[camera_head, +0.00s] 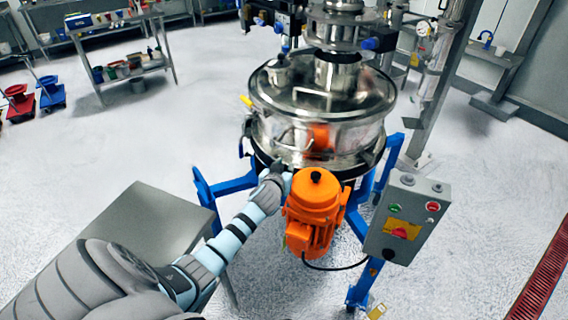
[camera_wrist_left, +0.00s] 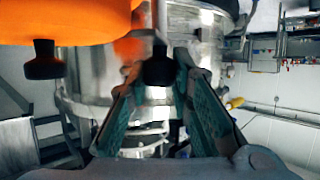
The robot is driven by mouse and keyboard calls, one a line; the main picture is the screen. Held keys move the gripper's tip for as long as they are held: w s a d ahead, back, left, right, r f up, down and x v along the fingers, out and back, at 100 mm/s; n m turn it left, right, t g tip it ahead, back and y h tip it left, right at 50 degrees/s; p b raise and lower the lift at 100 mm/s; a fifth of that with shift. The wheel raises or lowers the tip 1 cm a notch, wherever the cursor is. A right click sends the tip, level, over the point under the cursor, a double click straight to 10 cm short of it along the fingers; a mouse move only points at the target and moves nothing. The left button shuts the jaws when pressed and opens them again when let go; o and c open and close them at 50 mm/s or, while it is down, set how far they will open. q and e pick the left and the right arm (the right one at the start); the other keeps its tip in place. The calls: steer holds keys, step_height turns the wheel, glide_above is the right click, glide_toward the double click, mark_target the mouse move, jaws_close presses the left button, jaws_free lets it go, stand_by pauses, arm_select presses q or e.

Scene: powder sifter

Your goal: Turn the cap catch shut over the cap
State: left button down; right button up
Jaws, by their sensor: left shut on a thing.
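The steel sifter drum (camera_head: 300,135) stands on blue legs with a flat steel lid (camera_head: 330,95). A small steel cap-like fitting (camera_head: 279,66) sits on the lid's left side; I cannot tell whether it is the task's cap. My left gripper (camera_head: 277,176) is at the drum's front, low and just left of the orange motor. In the left wrist view, its green-lined fingers (camera_wrist_left: 158,75) are shut on a black knob (camera_wrist_left: 158,68), with the steel drum behind. The knob's link to the cap catch is hidden. My right gripper is not in view.
The orange motor (camera_head: 313,210) is close beside my left gripper and also shows in the left wrist view (camera_wrist_left: 70,20). A grey control box (camera_head: 405,215) stands to its right. A grey table (camera_head: 140,235) lies below my left arm. Open floor lies left of the drum.

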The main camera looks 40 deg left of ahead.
arm_select(q)
steer(key=shift+w+d+f+n+g+y+b, duration=0.15)
steer(key=shift+n+g+y+b, duration=0.15)
steer(key=shift+n+y+b, duration=0.15)
steer(key=n+g+y+b, duration=0.3)
steer(key=n+g+b, duration=0.1)
steer(key=b, duration=0.4)
steer(key=n+g+y+b, duration=0.4)
steer(key=n+b, duration=0.1)
steer(key=b, duration=0.3)
steer(key=shift+f+n+g, duration=0.1)
steer(key=shift+n+g, duration=0.25)
steer(key=shift+g, duration=0.05)
steer(key=shift+r+n+g+b, duration=0.2)
steer(key=shift+n+g+b, duration=0.25)
steer(key=shift+b, duration=0.4)
steer(key=c, duration=1.4)
jaws_free()
steer(key=v, duration=1.2)
steer(key=shift+r, duration=0.1)
